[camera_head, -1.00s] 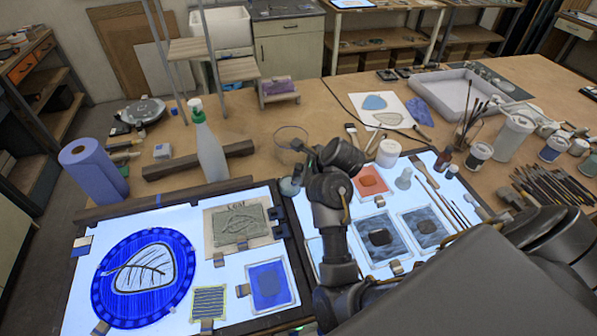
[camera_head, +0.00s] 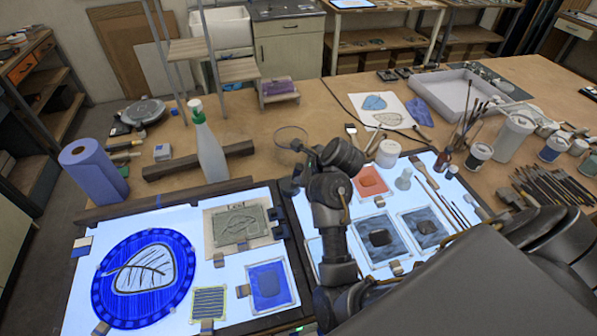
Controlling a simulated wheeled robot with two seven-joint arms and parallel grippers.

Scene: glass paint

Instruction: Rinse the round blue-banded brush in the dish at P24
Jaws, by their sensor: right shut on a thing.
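A clear round glass dish (camera_head: 291,138) stands on the brown table behind the light panels. My right gripper (camera_head: 292,182) is just in front of the dish, near the back edge of the panels. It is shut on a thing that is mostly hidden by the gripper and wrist. I cannot make out a blue band or bristles there, nor a P24 label. I cannot tell whether the held thing touches the dish. My left gripper is not in view.
A spray bottle (camera_head: 208,150) and a dark wooden bar (camera_head: 165,168) stand left of the dish. A flat brush (camera_head: 352,133) and a white jar (camera_head: 388,152) are to its right. The left light panel (camera_head: 160,216) holds glass pieces. A cup of brushes (camera_head: 463,143) stands farther right.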

